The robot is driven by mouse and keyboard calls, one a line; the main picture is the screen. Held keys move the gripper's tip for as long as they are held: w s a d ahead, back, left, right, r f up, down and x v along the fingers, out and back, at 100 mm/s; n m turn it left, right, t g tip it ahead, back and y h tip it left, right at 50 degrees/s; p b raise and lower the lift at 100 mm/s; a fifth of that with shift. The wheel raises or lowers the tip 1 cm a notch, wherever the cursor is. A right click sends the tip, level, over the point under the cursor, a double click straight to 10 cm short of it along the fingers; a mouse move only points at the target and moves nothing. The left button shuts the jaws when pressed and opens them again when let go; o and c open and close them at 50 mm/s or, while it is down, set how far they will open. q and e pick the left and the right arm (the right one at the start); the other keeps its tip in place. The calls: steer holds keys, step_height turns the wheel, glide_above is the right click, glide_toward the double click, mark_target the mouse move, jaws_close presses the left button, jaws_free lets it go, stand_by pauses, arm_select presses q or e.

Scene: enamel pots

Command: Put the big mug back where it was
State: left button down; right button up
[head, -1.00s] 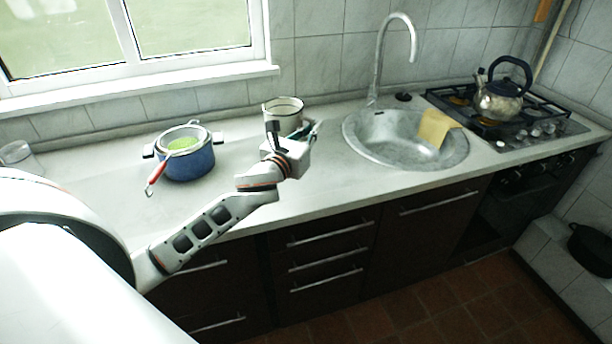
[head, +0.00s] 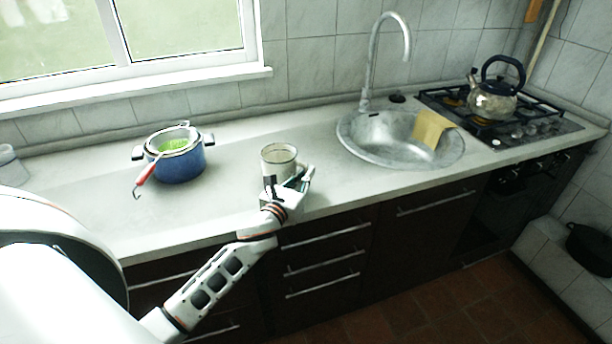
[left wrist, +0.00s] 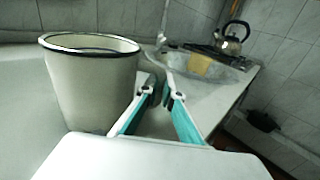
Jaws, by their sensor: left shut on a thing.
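The big mug (head: 279,157) is pale with a dark rim, upright, over the front part of the counter between the blue pot and the sink. It also shows large at the left of the left wrist view (left wrist: 92,88). My left gripper (head: 297,181) is at the mug's right front side, shut on the mug, seemingly at its handle; its teal-lined fingers (left wrist: 160,95) show beside the mug wall. The handle itself is mostly hidden. I cannot tell whether the mug's base touches the counter. My right gripper is not in view.
A blue pot (head: 180,166) with a red-handled strainer (head: 146,172) stands to the left on the counter (head: 225,200). A round sink (head: 380,150) with a yellow cloth (head: 430,128) and tap is to the right. A kettle (head: 494,100) stands on the hob. The counter behind the mug is clear.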

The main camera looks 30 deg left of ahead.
arm_select(q)
steer(key=shift+r, duration=0.1)
steer(key=c, duration=2.2)
jaws_free()
steer(key=shift+s, duration=0.15)
steer(key=s, duration=0.7)
steer(key=s+d, duration=0.1)
steer(key=s, duration=0.3)
steer(key=shift+s+b, duration=0.3)
steer(key=shift+s, duration=0.05)
